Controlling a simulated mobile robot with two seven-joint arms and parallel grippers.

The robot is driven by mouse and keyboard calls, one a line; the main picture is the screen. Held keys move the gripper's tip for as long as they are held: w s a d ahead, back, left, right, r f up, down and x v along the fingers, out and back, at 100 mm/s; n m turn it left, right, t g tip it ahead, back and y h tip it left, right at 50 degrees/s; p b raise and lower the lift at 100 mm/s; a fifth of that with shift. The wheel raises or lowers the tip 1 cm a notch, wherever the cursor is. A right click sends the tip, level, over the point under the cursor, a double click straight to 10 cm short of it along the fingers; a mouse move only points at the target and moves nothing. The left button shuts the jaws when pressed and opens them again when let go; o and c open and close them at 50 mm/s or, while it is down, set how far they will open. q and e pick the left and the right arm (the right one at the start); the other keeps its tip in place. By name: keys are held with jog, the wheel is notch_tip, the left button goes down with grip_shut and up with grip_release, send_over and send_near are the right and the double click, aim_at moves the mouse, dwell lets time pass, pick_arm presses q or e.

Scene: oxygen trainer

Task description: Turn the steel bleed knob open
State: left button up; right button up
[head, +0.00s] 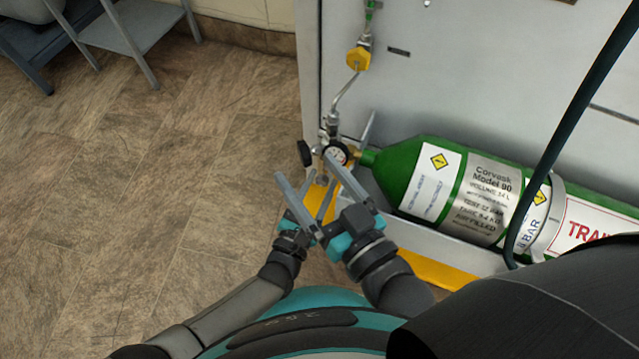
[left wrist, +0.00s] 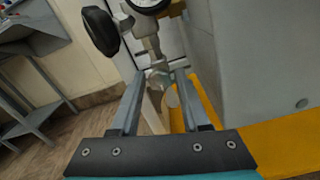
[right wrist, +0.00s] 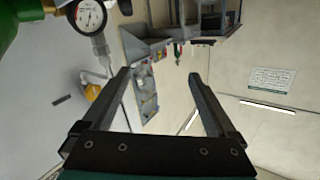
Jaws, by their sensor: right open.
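A regulator with a round white gauge (head: 336,154) sits on the neck of the green cylinder (head: 400,172). A black knob (head: 304,153) is on its left side, and steel fittings (head: 332,122) rise behind it. I cannot single out the steel bleed knob with certainty. In the left wrist view the black knob (left wrist: 101,31) and steel stem (left wrist: 152,48) lie beyond my left gripper (left wrist: 160,75), which is open; a small pale part shows between its fingers. My right gripper (head: 302,164) is open and empty beside the regulator; the gauge (right wrist: 89,16) is up left in its view.
The cylinder lies in a grey and yellow cradle (head: 440,272) against a grey panel (head: 440,95). A yellow valve (head: 358,58) sits on the pipe above. A dark hose (head: 560,130) crosses at right.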

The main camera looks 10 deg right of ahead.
pick_arm(q)
jog(key=shift+o, duration=1.2)
jog(key=shift+s, duration=0.1)
jog(key=shift+s+a, duration=0.15)
jog(key=shift+a, duration=0.05)
jog(key=shift+s+a, duration=0.15)
jog(key=shift+s, duration=0.1)
jog(key=p+v, duration=0.3)
jog(key=v, duration=1.1)
pick_arm(e)
jog(key=d+f+g, duration=0.1)
jog(key=d+f+g+h, duration=0.1)
jog(key=g, duration=0.1)
jog(key=d+f+g+h, duration=0.1)
jog(key=d+g, duration=0.1)
jog(key=shift+w+n, duration=0.35)
jog(key=shift+n, duration=0.05)
pick_arm(q)
jog(key=shift+s, duration=0.1)
